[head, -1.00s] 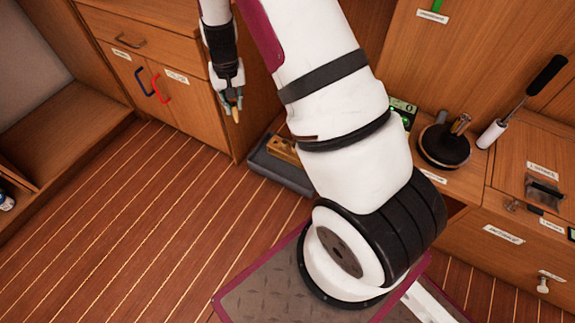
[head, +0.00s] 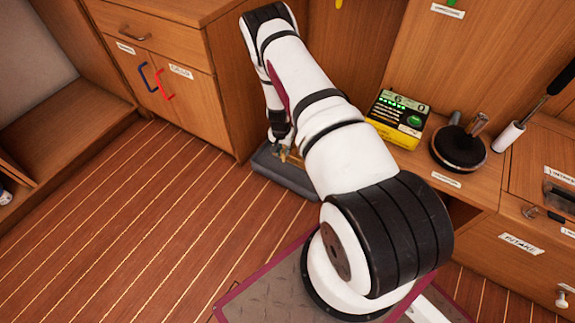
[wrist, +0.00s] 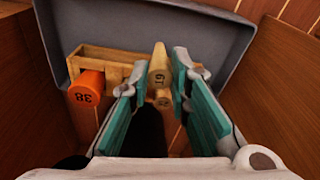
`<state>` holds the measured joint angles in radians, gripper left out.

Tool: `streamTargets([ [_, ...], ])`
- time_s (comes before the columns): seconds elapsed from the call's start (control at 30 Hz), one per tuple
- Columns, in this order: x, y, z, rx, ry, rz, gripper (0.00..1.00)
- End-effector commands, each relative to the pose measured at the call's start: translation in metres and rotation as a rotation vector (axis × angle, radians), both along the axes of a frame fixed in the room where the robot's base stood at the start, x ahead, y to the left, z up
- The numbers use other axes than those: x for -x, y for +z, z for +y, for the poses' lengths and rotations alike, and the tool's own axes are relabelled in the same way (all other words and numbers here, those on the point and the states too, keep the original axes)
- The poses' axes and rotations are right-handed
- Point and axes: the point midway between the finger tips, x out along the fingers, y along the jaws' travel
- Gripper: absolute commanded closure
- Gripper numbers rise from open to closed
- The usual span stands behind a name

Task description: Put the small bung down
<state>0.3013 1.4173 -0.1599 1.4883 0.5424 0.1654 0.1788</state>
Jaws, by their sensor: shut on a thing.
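The small bung (wrist: 158,72) is a pale tapered wooden plug with a dark mark on it. In the wrist view it sits between the teal fingers of my gripper (wrist: 157,88), which is shut on it. In the head view my gripper (head: 283,152) is low over the grey tray (head: 290,181), and the bung is too small there to make out clearly. A wooden rack (wrist: 100,57) lies in the tray, close beside the held bung. I cannot tell whether the bung touches the rack or the tray.
An orange bung marked 38 (wrist: 86,86) is at the rack's left part. Wooden cabinet sides stand close on both sides of the tray. A yellow device (head: 397,116) and a round black-based object (head: 458,148) stand on the counter. The striped floor (head: 150,230) is clear.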

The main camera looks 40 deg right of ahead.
Motion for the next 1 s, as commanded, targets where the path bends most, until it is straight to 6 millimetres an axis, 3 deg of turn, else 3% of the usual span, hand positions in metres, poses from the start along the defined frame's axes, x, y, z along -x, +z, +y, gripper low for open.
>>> streamTargets([
  [0.13,0.001,-0.032,0.0,0.0,0.001,0.001,0.94],
  [0.53,0.001,-0.077,0.0,0.001,0.002,0.001,0.94],
  [0.97,0.0,-0.083,0.0,0.001,0.002,0.001,0.94],
  [1.0,0.0,-0.084,0.0,0.0,0.002,0.0,0.8],
])
